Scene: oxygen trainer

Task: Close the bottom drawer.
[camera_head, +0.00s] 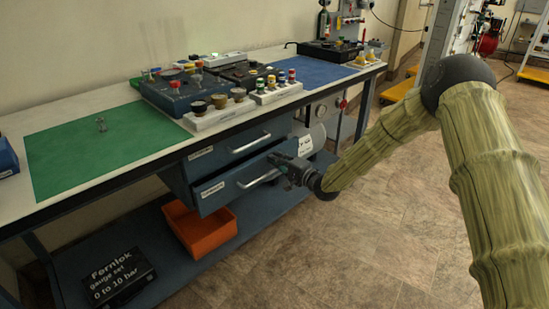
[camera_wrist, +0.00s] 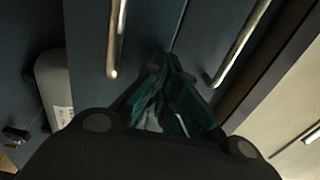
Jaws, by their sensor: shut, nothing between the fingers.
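The bottom drawer (camera_head: 218,192) is blue with a silver bar handle and a white label, below the top drawer (camera_head: 222,152) under the bench. My gripper (camera_head: 273,160) is shut and empty at the right part of the bottom drawer's front, near the handle's right end. In the wrist view my gripper (camera_wrist: 165,65) points at the drawer fronts between two handles, close to the seam. Contact cannot be told. The bottom drawer's handle (camera_wrist: 116,40) is left of the fingers.
The bench (camera_head: 100,100) carries a green mat (camera_head: 90,155), a blue mat (camera_head: 315,73) and gauge equipment. An orange bin (camera_head: 205,230) and a black case (camera_head: 117,277) sit on the lower shelf. A white cylinder (camera_head: 312,140) stands right of the drawers. The floor in front is clear.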

